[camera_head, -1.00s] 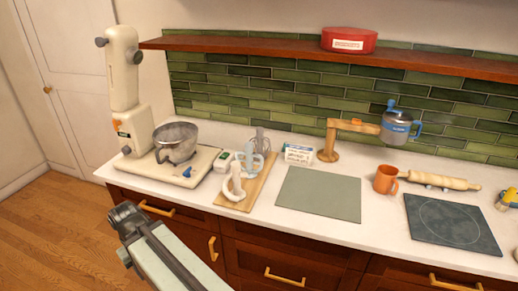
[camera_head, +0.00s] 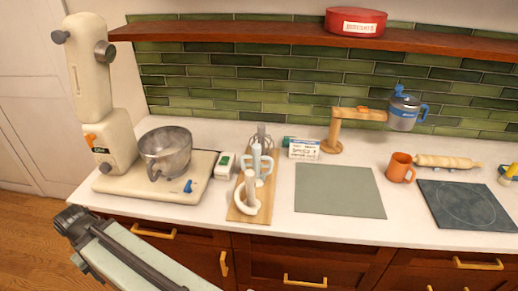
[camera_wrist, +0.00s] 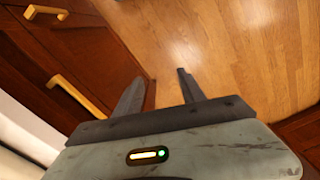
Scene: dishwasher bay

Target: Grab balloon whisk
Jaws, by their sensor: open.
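The balloon whisk (camera_head: 264,137), with grey wire loops, stands upright at the back end of a small wooden board (camera_head: 240,213) on the counter. A pale blue flat beater (camera_head: 258,165) stands in front of it and hides its lower part. A white dough hook (camera_head: 246,200) stands at the front of the board. In the wrist view my gripper (camera_wrist: 160,88) is open and empty, over the wooden floor beside the drawer fronts. It is well away from the whisk, which is not in the wrist view.
A stand mixer (camera_head: 95,110) with a steel bowl (camera_head: 165,150) is left of the board. A green-white timer (camera_head: 225,165) and a labelled box (camera_head: 303,149) are close by. A grey-green mat (camera_head: 340,190) lies to the right. A shelf (camera_head: 240,32) runs above.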

